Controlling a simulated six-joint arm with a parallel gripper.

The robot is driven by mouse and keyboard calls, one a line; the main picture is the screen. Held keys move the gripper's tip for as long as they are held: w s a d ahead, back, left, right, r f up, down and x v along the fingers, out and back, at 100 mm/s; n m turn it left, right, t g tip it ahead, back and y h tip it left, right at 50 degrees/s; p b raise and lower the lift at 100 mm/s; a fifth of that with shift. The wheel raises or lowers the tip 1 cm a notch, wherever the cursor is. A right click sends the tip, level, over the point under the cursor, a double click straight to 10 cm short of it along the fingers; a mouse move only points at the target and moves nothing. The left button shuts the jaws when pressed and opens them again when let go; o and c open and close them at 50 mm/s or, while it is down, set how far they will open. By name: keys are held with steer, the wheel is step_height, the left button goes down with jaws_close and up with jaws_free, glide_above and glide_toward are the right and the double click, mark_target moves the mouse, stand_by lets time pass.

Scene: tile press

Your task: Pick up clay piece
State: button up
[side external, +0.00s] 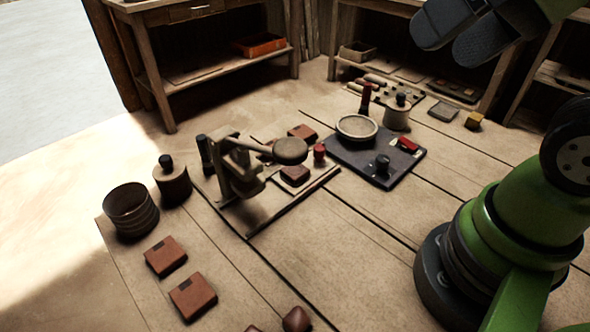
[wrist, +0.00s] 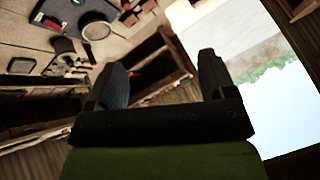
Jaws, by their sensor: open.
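My gripper (side external: 447,46) is high at the top right of the side external view, with its two dark fingers apart and nothing between them. In the wrist view my gripper (wrist: 162,62) is also open and empty. A rounded reddish-brown lump (side external: 296,319), which looks like clay, lies at the bottom edge of the side external view, far from my gripper. Two flat brown blocks, one (side external: 166,256) behind the other (side external: 193,297), lie on the table left of it. A lever press (side external: 236,178) stands mid-table, with a brown block (side external: 295,174) beside it.
A dark board (side external: 345,158) carries a round dish (side external: 357,128) and a red item (side external: 407,145). A ribbed pot (side external: 131,210) and a lidded jar (side external: 172,181) stand at the table's left. Shelves stand behind.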

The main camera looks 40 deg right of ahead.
steer(key=shift+w, duration=0.1)
steer(key=n+g+h, duration=0.2)
steer(key=n+g, duration=0.2)
steer(key=g, duration=0.3)
glide_above(301, 174)
steer(key=f, duration=2.3)
steer(key=shift+s+d+f, duration=0.2)
steer(key=shift+s+f, duration=0.05)
steer(key=shift+f, duration=0.1)
steer(key=shift+w+a+f, duration=0.1)
steer(key=shift+w+f, duration=0.05)
steer(key=shift+f, duration=1.25)
steer(key=shift+w+a+f, duration=0.1)
steer(key=shift+f, duration=1.25)
steer(key=c, duration=1)
